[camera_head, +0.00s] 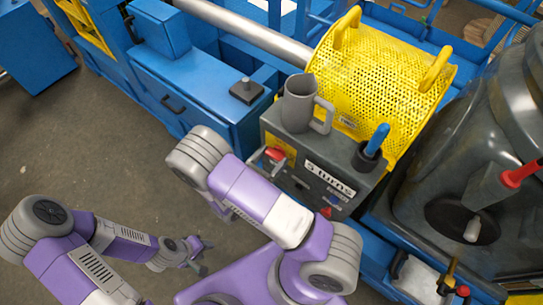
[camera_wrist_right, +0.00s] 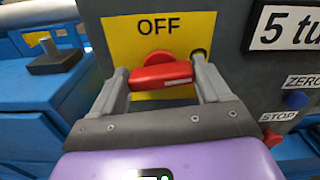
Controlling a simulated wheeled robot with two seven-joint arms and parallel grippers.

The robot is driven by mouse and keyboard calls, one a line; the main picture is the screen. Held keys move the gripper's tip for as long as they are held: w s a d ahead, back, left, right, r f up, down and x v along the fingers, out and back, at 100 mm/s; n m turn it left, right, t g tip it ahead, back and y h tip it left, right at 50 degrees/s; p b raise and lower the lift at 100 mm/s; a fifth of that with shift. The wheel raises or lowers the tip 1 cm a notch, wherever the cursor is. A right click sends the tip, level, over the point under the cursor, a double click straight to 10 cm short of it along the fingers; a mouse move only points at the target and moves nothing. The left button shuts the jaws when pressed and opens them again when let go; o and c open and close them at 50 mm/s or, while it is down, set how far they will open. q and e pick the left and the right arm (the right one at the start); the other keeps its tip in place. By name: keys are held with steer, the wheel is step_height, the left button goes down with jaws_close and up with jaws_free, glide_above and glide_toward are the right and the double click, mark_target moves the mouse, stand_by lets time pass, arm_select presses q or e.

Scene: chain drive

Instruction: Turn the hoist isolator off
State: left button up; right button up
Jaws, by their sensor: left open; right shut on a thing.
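The hoist isolator is a red handle (camera_wrist_right: 162,76) on a yellow plate (camera_wrist_right: 118,42) marked OFF above it. In the right wrist view the handle lies almost level, slightly tilted, under the word OFF. My right gripper (camera_wrist_right: 163,84) is shut on the handle, one finger at each end. In the head view the red handle (camera_head: 274,154) shows on the front of the grey control box (camera_head: 345,185), with my right gripper (camera_head: 262,157) at it, partly hidden by my arm. My left gripper (camera_head: 203,256) is open and empty, low over the floor.
The box carries a "5 turns" label (camera_head: 330,178), a blue ZERO button (camera_wrist_right: 296,100) and a red STOP button (camera_wrist_right: 272,138). A yellow mesh guard (camera_head: 375,75) rises behind. Open floor (camera_head: 90,150) lies left.

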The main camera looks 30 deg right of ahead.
steer(key=n+p, duration=0.2)
steer(key=n, duration=0.1)
steer(key=shift+r+n+p, duration=0.2)
steer(key=shift+n+p, duration=0.1)
steer(key=shift+p, duration=0.1)
steer(key=n+p, duration=0.2)
steer(key=n, duration=0.2)
steer(key=shift+w+f+n+p, duration=0.1)
steer(key=shift+w+n+p, duration=0.05)
steer(key=shift+n+p, duration=0.2)
steer(key=n+p, duration=0.1)
steer(key=n, duration=0.3)
steer(key=shift+f+p, duration=0.1)
steer(key=shift+p, duration=0.3)
steer(key=shift+f+n+p, duration=0.1)
steer(key=shift+n+p, duration=0.4)
steer(key=shift+n, duration=1.55)
steer(key=o, duration=1)
steer(key=shift+f, duration=0.1)
steer(key=shift+b+v, duration=0.3)
steer(key=shift+v, duration=3.4)
